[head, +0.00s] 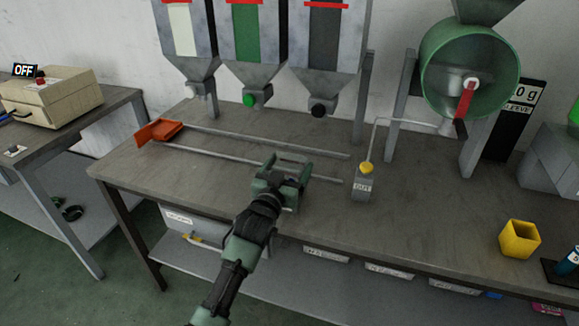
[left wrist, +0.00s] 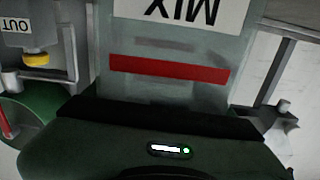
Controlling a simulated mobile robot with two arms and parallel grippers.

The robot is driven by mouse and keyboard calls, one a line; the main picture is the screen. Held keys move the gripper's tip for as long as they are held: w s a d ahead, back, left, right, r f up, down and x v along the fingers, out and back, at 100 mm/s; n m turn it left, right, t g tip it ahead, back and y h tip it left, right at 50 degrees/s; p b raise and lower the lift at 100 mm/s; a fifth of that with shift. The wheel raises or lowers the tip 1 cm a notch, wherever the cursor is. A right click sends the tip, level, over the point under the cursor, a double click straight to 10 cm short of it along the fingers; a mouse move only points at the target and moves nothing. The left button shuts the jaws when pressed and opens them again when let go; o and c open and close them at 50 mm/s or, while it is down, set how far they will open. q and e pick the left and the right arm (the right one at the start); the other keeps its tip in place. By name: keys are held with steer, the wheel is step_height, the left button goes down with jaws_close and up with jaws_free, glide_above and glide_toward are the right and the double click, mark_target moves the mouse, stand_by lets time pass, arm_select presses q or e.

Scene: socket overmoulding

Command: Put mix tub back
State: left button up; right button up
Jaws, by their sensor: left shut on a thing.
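The mix tub (left wrist: 175,88) fills the upper middle of the left wrist view. It is a grey, see-through tub with a white MIX label, upside down in that view, and a red band. My left gripper (head: 283,178) is shut on it, over the workbench (head: 240,215) near the right ends of two rails. In the head view the tub is hard to tell apart from the gripper. Whether its base touches the bench cannot be seen. My right gripper is not in view.
Three hoppers (head: 252,35) hang behind, over the rails (head: 240,143) with an orange carriage (head: 160,131) at their left end. A box marked OUT (head: 363,187) with a yellow knob stands just right. A green drum (head: 440,65) and yellow cup (head: 519,239) are further right.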

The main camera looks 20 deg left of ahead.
arm_select(q)
steer(key=o, duration=1.9)
steer(key=shift+f, duration=0.1)
steer(key=s, duration=1.2)
steer(key=shift+a+r, duration=0.2)
